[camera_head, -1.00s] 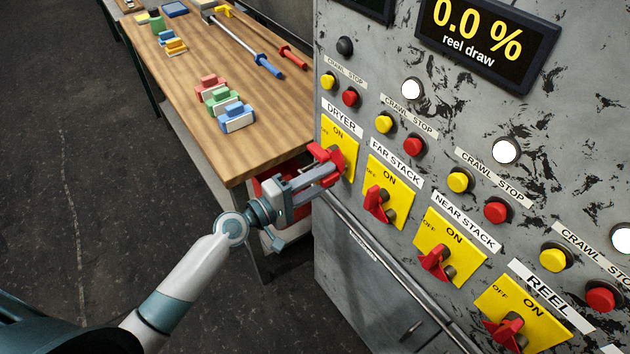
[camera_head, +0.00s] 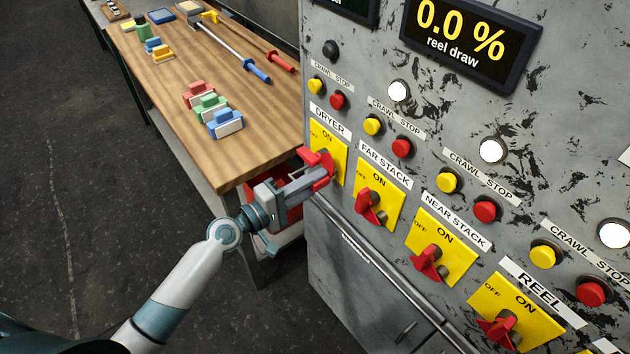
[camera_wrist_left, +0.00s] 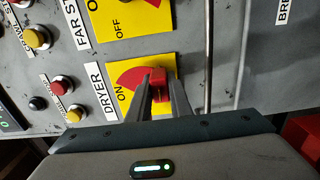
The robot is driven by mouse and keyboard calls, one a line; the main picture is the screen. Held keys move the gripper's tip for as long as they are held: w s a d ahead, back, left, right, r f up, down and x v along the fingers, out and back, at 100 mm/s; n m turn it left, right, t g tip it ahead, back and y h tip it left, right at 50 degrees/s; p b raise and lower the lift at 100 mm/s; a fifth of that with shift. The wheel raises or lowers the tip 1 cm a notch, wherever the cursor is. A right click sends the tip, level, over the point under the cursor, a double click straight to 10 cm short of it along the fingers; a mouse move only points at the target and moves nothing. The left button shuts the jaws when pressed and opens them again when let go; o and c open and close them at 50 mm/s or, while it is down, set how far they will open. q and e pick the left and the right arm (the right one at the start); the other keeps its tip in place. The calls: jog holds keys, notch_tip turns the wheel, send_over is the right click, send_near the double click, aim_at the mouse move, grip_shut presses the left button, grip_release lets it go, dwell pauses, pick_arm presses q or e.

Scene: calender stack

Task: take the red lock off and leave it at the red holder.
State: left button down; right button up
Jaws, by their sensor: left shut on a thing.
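My left gripper (camera_head: 306,183) is at the DRYER switch, the farthest switch on the grey panel. It is shut on a red part (camera_head: 324,163) in front of the yellow plate (camera_head: 338,150). In the left wrist view the two fingers (camera_wrist_left: 160,82) lie along this red part (camera_wrist_left: 163,88). The fingers cover much of it, so I cannot tell whether it is the switch handle or a red lock. On the wooden table, a red-and-white block-like piece (camera_head: 198,95) stands with green (camera_head: 210,106) and blue (camera_head: 226,123) ones. I cannot tell which thing is the red holder.
Buttons and more yellow switch plates, such as FAR STACK (camera_head: 383,193), run along the panel. A red container (camera_head: 291,207) is partly hidden below the table's near edge, behind my left arm. The table's near end (camera_head: 228,168) is bare wood.

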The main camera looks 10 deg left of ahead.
pick_arm(q)
jog(key=shift+s+a, duration=0.25)
jog(key=b+v, duration=0.1)
jog(key=v, duration=0.2)
jog(key=shift+s+a, duration=0.25)
jog(key=shift+s, duration=0.05)
dwell(0.8)
dwell(0.6)
jog(key=shift+s+d+f+b, duration=0.2)
jog(key=shift+s+d+b, duration=0.25)
jog(key=shift+s+d, duration=0.2)
jog(key=s+a+r+n+t+y+b, duration=0.3)
jog(key=s+a+n+y, duration=0.1)
jog(key=s+n+y, duration=0.3)
jog(key=shift+s+a+n+t+y+b, duration=0.35)
jog(key=shift+s+y, duration=0.95)
jog(key=shift+y, duration=0.7)
